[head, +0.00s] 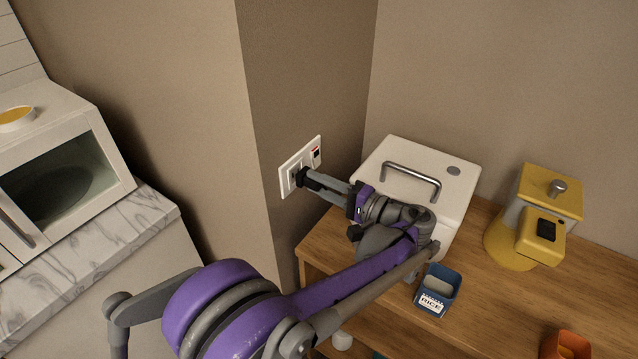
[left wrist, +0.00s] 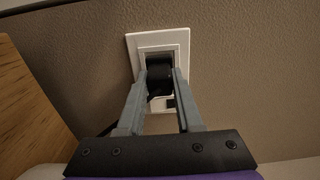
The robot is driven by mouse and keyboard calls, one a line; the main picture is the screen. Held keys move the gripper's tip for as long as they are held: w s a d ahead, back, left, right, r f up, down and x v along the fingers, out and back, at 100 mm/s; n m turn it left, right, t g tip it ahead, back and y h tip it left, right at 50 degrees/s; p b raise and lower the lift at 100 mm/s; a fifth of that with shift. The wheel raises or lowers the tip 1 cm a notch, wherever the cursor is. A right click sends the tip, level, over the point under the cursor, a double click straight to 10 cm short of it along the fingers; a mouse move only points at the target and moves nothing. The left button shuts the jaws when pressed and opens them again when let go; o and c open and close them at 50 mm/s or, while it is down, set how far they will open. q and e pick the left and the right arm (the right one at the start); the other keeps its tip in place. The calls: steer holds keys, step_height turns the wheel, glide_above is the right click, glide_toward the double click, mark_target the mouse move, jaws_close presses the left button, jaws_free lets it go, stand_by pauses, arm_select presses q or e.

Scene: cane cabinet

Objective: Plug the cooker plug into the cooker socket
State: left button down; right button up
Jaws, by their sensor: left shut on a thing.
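The cooker socket (head: 284,183) is a white wall plate with a red switch at its right end, in the middle of the head view. It also shows in the left wrist view (left wrist: 185,36). My left gripper (head: 303,176) reaches to the left part of the plate. In the left wrist view its two grey fingers (left wrist: 160,85) are shut on a black plug (left wrist: 157,66). The plug sits in front of the white plate, against or very near it; the contact itself is hidden. My right gripper is not in view.
A white cooker (head: 405,158) with a grey handle stands on the wooden shelf right of the socket. A yellow appliance (head: 510,245), a blue rice box (head: 437,290) and an orange container (head: 567,345) stand further right. A microwave (head: 65,165) is at far left.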

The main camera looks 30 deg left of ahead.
arm_select(q)
steer(key=shift+a, duration=0.65)
steer(key=c, duration=0.5)
jaws_free()
steer(key=d, duration=1.1)
steer(key=s+a+f+m+h+p, duration=0.1)
steer(key=s+a+f+h, duration=0.25)
steer(key=s, duration=0.25)
steer(key=s+a+f+m+h+p, duration=0.1)
steer(key=s+a+f+h, duration=0.2)
steer(key=s+a+h, duration=0.15)
steer(key=s+d+f+n+t+h+p, duration=0.2)
steer(key=s+d+f+t+h+p, duration=0.1)
steer(key=s+d+h, duration=0.5)
step_height(320, 180, down, 3)
steer(key=s+t+h, duration=0.1)
steer(key=s+h, duration=0.1)
steer(key=shift+s+d+r+n, duration=0.15)
steer(key=shift+s+d+n, duration=0.15)
steer(key=shift+s+n, duration=0.1)
